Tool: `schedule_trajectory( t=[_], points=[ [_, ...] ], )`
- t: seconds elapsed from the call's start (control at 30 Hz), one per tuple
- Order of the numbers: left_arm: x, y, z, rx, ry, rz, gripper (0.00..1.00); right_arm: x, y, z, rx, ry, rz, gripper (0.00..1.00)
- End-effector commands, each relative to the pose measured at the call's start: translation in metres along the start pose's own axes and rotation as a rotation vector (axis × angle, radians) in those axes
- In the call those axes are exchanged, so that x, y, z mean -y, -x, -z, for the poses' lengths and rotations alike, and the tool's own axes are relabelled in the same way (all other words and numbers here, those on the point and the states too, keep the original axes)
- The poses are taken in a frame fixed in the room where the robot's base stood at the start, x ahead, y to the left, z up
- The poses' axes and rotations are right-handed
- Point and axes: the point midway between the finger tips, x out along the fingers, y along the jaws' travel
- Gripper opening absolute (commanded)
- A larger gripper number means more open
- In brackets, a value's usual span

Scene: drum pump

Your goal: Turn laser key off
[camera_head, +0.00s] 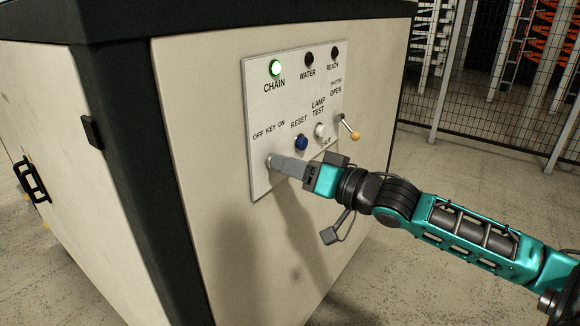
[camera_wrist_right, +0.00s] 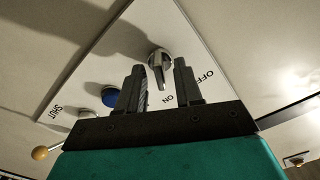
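The laser key switch (camera_wrist_right: 158,60) is a round silver knob on the white control panel (camera_head: 327,92), by the OFF and ON labels. In the wrist view its grip part points down the picture, roughly toward the ON label. In the head view my right gripper (camera_head: 272,163) covers most of it. In the wrist view my right gripper (camera_wrist_right: 160,70) is open, with one finger on each side of the knob. I cannot tell whether either finger touches it. My left gripper is not in view.
A blue reset button (camera_head: 301,142), a white lamp test button (camera_head: 320,130) and a yellow-tipped lever (camera_head: 354,135) sit close beside my right gripper. A mesh fence (camera_head: 470,75) stands behind.

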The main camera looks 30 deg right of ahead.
Motion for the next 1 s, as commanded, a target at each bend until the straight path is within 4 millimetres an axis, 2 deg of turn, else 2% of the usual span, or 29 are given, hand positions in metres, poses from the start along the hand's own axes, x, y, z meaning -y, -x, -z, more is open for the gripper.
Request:
schedule_trajectory(
  t=[0.4,0.77,1.0],
  points=[
    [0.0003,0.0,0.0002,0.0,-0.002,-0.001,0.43,0.0002,-0.0042,-0.0002,0.001,0.0,0.0,0.35],
    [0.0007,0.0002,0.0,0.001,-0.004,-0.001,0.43,0.0003,-0.004,-0.0001,0.001,0.0,0.0,0.02],
    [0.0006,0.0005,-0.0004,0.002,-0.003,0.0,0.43,0.0003,-0.004,0.0,0.001,0.001,0.0,0.0]
  ],
)
